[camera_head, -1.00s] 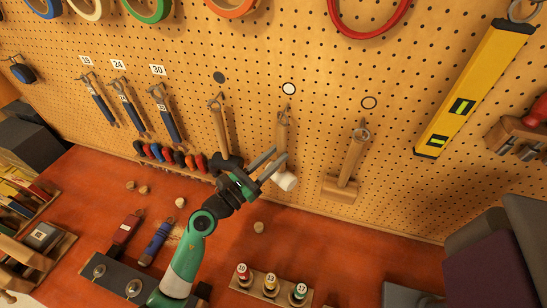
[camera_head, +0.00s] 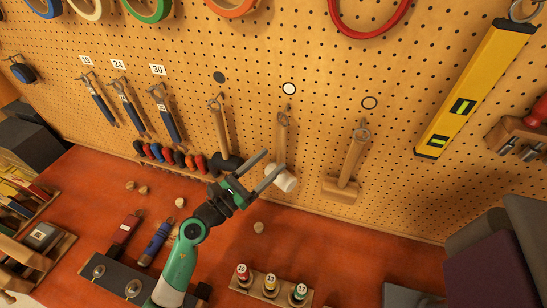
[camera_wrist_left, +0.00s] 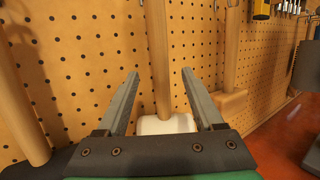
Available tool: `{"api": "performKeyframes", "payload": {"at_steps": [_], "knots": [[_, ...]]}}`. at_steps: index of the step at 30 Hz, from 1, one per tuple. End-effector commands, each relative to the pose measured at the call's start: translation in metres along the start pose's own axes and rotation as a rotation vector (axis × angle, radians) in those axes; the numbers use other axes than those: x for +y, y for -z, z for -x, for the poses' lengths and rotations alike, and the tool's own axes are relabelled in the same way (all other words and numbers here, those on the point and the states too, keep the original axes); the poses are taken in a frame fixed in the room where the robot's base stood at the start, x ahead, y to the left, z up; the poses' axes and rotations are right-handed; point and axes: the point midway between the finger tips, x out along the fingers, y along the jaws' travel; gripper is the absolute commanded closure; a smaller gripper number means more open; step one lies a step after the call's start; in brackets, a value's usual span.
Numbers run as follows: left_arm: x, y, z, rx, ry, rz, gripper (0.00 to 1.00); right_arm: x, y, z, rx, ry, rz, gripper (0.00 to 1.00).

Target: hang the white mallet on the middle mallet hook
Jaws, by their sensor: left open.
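The white mallet (camera_head: 287,182) hangs head-down from the middle mallet hook (camera_head: 289,107), below a white ring mark (camera_head: 289,88) on the pegboard. Its wooden handle is upright, and its white head also shows low in the left wrist view (camera_wrist_left: 165,125). My left gripper (camera_head: 274,160) is open just in front of the lower handle, above the head. In the left wrist view its fingers (camera_wrist_left: 160,74) are spread, with the handle showing between them and a gap on each side. My right gripper is not in view.
A black-headed mallet (camera_head: 220,125) hangs to the left and a wooden mallet (camera_head: 352,158) to the right. A yellow level (camera_head: 474,90) hangs farther right.

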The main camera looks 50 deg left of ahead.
Motion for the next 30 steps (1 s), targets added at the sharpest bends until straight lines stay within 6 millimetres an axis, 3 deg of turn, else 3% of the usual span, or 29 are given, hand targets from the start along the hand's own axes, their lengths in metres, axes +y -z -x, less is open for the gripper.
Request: {"api": "performKeyframes", "payload": {"at_steps": [6, 12, 26, 30], "knots": [[0.001, 0.003, 0.055, 0.001, -0.005, 0.001, 0.31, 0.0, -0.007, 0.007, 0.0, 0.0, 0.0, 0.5], [0.001, 0.001, 0.086, -0.001, -0.003, 0.0, 0.31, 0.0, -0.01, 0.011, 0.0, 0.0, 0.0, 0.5], [0.0, -0.001, 0.091, -0.003, 0.0, 0.0, 0.31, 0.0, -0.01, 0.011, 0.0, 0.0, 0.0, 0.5], [-0.018, -0.01, 0.078, -0.028, 0.056, -0.005, 0.31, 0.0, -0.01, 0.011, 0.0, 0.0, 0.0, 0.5]]}}
